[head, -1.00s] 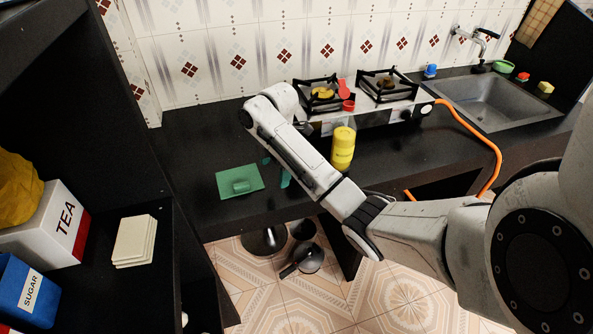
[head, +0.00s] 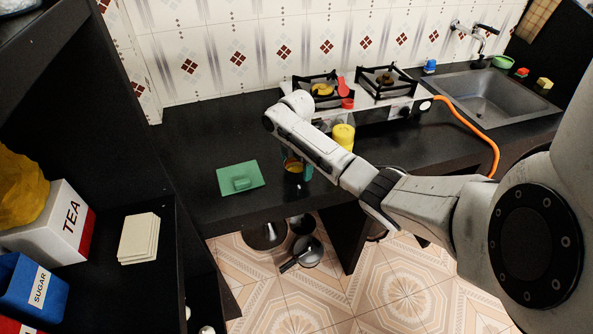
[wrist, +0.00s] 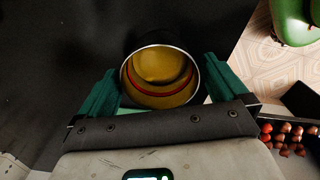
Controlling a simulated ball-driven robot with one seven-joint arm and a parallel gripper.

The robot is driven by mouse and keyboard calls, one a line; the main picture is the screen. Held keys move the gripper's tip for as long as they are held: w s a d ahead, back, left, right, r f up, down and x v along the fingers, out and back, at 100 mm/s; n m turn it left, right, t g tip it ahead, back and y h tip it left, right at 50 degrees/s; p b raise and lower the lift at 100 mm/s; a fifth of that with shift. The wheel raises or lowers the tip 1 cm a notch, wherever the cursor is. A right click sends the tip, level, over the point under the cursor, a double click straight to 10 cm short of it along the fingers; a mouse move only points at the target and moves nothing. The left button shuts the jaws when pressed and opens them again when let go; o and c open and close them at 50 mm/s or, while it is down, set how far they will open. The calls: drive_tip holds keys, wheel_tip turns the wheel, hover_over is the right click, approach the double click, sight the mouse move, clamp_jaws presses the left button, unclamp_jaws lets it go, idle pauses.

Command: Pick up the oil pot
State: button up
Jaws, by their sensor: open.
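The oil pot (wrist: 160,78) is a round metal-rimmed vessel with golden liquid inside and a red ring. In the wrist view it stands on the dark counter, between the two green fingers of my gripper (wrist: 161,66). In the head view my gripper (head: 300,169) is low over the counter, and the pot (head: 291,165) shows only partly beside a green finger, the rest hidden by my arm.
A green slab with a handle (head: 240,177) lies left of the gripper. A yellow container (head: 344,134) stands behind my forearm, near the stove (head: 365,103). The counter's front edge is close, and pans (head: 307,250) sit below. The sink (head: 490,100) is at right.

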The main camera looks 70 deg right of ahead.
drive_tip(key=shift+f, duration=1.1)
drive_tip(key=c, duration=1)
drive_tip(key=shift+r, duration=0.1)
